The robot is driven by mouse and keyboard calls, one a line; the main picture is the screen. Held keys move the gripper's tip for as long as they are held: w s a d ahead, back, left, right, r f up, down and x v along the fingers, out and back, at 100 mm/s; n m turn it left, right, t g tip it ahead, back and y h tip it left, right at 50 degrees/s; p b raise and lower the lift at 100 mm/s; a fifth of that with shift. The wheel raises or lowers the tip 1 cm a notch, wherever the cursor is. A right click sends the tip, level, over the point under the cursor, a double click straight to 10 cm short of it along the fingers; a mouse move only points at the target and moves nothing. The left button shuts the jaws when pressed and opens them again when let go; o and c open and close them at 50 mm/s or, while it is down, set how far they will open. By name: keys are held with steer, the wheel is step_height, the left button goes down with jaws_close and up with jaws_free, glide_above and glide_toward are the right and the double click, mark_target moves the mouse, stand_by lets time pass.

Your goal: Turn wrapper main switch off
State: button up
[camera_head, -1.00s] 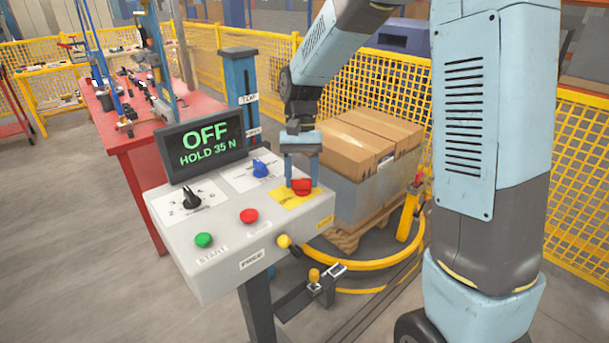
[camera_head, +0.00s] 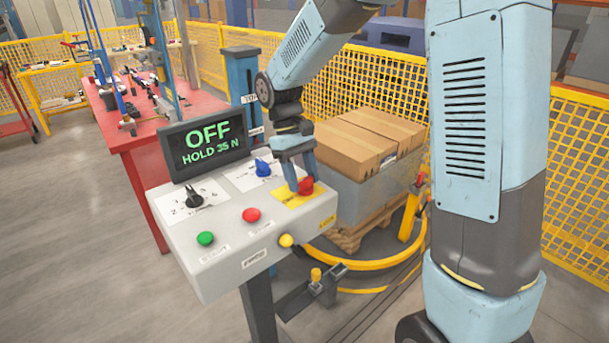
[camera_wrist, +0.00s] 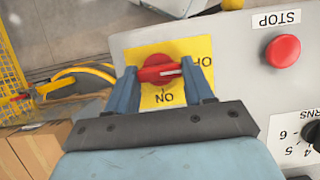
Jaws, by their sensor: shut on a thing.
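The main switch is a red rotary knob (camera_head: 306,186) on a yellow plate (camera_head: 285,195) at the right of the grey control panel. In the wrist view the red knob (camera_wrist: 159,67) lies crosswise between my two fingers, and its white mark points right, toward the partly hidden OFF label (camera_wrist: 203,61). The ON label (camera_wrist: 165,97) shows below it. My gripper (camera_head: 300,185) is shut on the knob, with a finger at each end of it. The display (camera_head: 204,144) reads "OFF" and "HOLD 35 N" in green.
The panel (camera_head: 225,250) also bears a blue knob (camera_head: 263,167), a black dial (camera_head: 193,197), and red (camera_head: 251,215), green (camera_head: 205,238) and yellow (camera_head: 286,240) buttons. Boxes on a pallet (camera_head: 365,140) stand behind, inside a yellow ring (camera_head: 375,263).

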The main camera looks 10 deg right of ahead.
steer(key=shift+w+d, duration=0.1)
stand_by(0.4)
steer(key=o, duration=1)
steer(key=shift+o, duration=0.2)
steer(key=v, duration=1.3)
steer(key=shift+r, duration=0.3)
steer(key=s+d+r+m+t+y, duration=0.2)
steer(key=s+d+m+t, duration=0.4)
steer(key=s+d, duration=1.4)
steer(key=s+t, duration=0.2)
steer(key=t, duration=0.1)
steer(key=shift+r+m+y, duration=0.25)
steer(key=shift+m+y, duration=0.05)
steer(key=shift+m, duration=0.1)
